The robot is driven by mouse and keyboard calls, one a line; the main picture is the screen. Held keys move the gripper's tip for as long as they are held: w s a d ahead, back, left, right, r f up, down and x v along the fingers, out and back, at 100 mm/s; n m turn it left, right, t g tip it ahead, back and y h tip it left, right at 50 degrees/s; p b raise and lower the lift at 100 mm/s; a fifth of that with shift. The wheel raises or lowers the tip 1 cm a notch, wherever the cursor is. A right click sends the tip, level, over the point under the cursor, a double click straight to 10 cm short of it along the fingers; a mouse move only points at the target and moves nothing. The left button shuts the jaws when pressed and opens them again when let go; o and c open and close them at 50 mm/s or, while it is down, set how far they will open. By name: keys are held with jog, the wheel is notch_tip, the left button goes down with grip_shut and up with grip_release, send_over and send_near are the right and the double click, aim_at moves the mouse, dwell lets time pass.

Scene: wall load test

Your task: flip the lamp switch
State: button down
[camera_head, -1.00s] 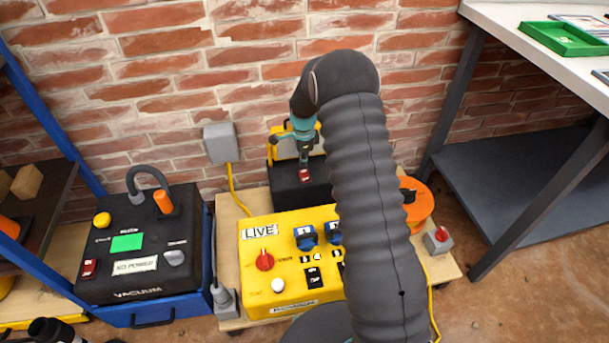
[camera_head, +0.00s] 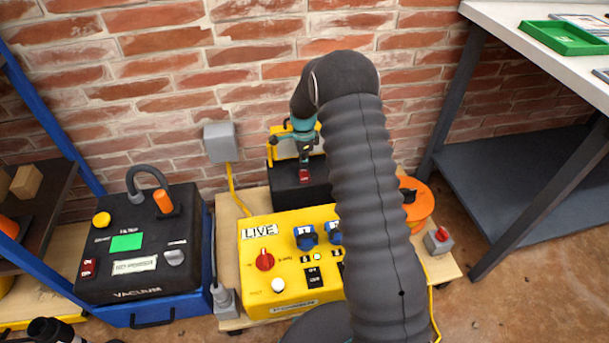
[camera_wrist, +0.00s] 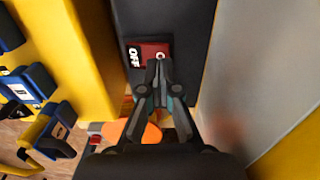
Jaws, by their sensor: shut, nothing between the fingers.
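The red lamp switch (camera_wrist: 149,52) shows in the wrist view on the face of a black box (camera_wrist: 178,14). Its left half reads OFF and a mark like an O or I shows on its right half. My gripper (camera_wrist: 158,66) is shut and empty, with its fingertips over or against the lower edge of the switch; I cannot tell whether they touch. In the head view the switch (camera_head: 304,175) is a small red patch on the black box (camera_head: 289,196), right below my gripper (camera_head: 304,164).
A yellow box (camera_head: 262,294) labelled LIVE, with a red knob and blue sockets, stands in front of the black box. A black vacuum unit (camera_head: 120,270) is at left. An orange reel (camera_head: 420,204) and a grey box with a red button (camera_head: 438,240) are at right.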

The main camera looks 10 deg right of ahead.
jog(key=shift+f+b, duration=0.6)
jog(key=shift+f, duration=0.45)
dwell(0.6)
jog(key=shift+r+p, duration=1.75)
jog(key=shift+r, duration=1.8)
